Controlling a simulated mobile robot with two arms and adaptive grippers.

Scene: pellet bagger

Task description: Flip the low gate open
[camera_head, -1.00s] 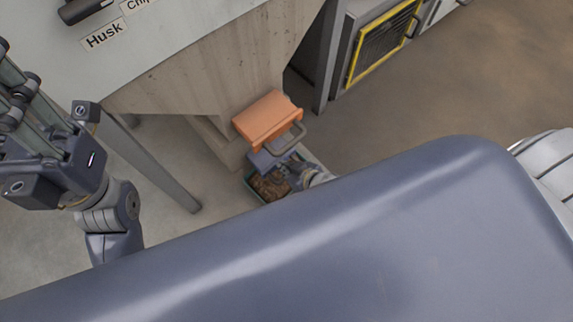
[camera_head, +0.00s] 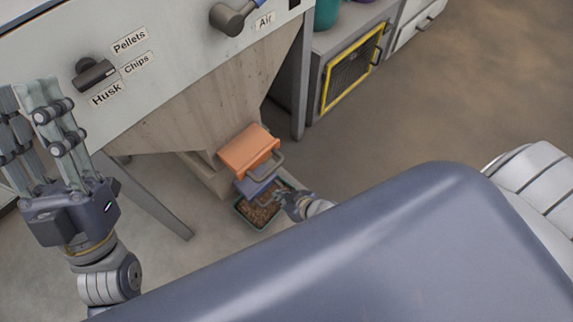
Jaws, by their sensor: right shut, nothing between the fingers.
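A dark green tray (camera_head: 242,218) of brown bits sits under the flap. My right gripper (camera_head: 284,199) is small and partly hidden at the tray's right side, below the handle, shut and empty. I cannot tell if it touches the flap. My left gripper (camera_head: 30,95) is raised at the left, fingers apart, empty.
The hopper (camera_head: 200,95) stands above, its panel holding a black selector knob (camera_head: 92,75) and a grey lever (camera_head: 230,20). A metal leg (camera_head: 155,208) stands left of the tray. A yellow-framed cabinet (camera_head: 350,68) is at back right. Brown floor (camera_head: 430,105) at right is clear.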

